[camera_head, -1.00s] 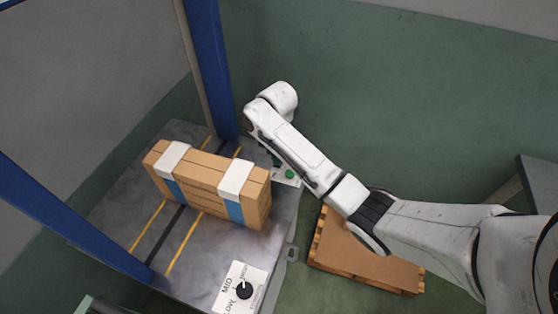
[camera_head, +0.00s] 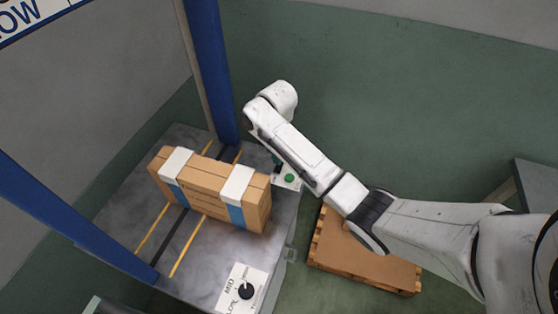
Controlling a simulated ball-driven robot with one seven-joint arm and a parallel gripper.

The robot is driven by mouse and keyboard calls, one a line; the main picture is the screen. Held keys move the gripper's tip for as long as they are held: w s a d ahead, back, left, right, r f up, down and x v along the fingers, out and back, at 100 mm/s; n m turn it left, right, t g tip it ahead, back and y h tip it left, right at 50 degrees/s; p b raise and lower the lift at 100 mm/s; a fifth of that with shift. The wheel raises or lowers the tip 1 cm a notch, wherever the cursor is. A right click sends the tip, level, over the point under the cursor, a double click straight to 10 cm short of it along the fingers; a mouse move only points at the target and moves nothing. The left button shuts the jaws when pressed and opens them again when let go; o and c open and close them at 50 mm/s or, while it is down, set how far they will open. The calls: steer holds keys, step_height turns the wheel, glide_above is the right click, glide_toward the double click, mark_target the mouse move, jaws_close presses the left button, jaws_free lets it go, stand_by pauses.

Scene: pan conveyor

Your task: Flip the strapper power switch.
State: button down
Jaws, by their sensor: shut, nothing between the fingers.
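The strapper has a grey metal table (camera_head: 205,258) and a blue arch frame (camera_head: 212,75). A small pale panel with a green round button (camera_head: 289,178) sits at the table's far right edge, partly covered by my arm. A dark part (camera_head: 276,161) shows beside it, too small to make out. I cannot tell which part is the power switch. My arm reaches in from the right, its wrist end above this panel. My gripper's fingers are hidden below or behind the wrist.
A strapped cardboard box (camera_head: 203,190) lies on the table under the arch. A white dial plate with a black knob (camera_head: 246,291) is at the front corner. A wooden pallet (camera_head: 365,262) lies on the floor at right. A sign (camera_head: 30,15) shows at top left.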

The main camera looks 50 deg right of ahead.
mark_target(278, 168)
steer(key=shift+r+p, duration=1.7)
steer(key=shift+r, duration=0.2)
